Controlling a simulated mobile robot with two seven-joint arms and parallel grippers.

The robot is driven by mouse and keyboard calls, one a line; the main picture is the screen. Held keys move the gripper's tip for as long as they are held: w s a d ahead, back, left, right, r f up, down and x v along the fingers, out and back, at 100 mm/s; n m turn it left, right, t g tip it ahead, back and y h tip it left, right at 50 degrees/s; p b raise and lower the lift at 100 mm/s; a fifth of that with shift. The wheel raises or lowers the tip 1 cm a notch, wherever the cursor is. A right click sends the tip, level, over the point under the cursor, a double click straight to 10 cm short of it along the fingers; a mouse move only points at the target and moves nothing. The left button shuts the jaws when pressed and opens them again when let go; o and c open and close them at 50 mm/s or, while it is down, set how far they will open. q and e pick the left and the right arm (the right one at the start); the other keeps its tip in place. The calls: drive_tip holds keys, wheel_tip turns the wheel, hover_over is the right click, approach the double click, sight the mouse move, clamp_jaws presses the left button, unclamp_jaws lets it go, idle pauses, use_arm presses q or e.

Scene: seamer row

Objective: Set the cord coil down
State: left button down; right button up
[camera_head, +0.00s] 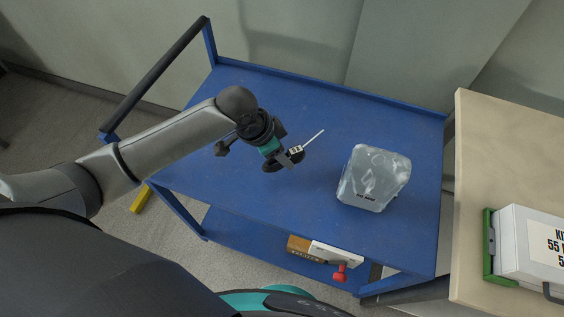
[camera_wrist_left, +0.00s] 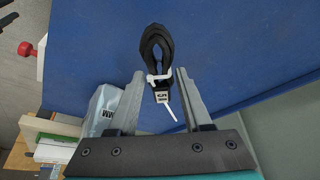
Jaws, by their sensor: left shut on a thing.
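The cord coil (camera_wrist_left: 156,47) is a black looped bundle with a white tie and a small pale tag, between the fingertips of my left gripper (camera_wrist_left: 160,76) in the left wrist view. In the head view my left gripper (camera_head: 288,155) is over the middle of the blue cart top (camera_head: 250,95), shut on the coil (camera_head: 291,164), which is mostly hidden by the gripper. The white tie end sticks out to the upper right. I cannot tell whether the coil touches the cart top. My right gripper is not in view.
A clear plastic bag-like pack (camera_head: 374,178) stands on the cart top to the right of the gripper. The cart's lower shelf (camera_head: 240,233) holds a box and a red object (camera_head: 340,272). A beige table (camera_head: 495,150) with a white case (camera_head: 530,250) is at right. The cart top's left is clear.

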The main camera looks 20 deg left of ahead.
use_arm(q)
wheel_tip(320, 180, down, 4)
drive_tip(key=shift+b, duration=0.5)
drive_tip(key=shift+c, duration=1.7)
unclamp_jaws()
drive_tip(key=p+v, duration=0.3)
drive_tip(key=v, duration=0.9)
drive_tip(key=shift+d+r, duration=0.1)
drive_tip(key=shift+r, duration=0.05)
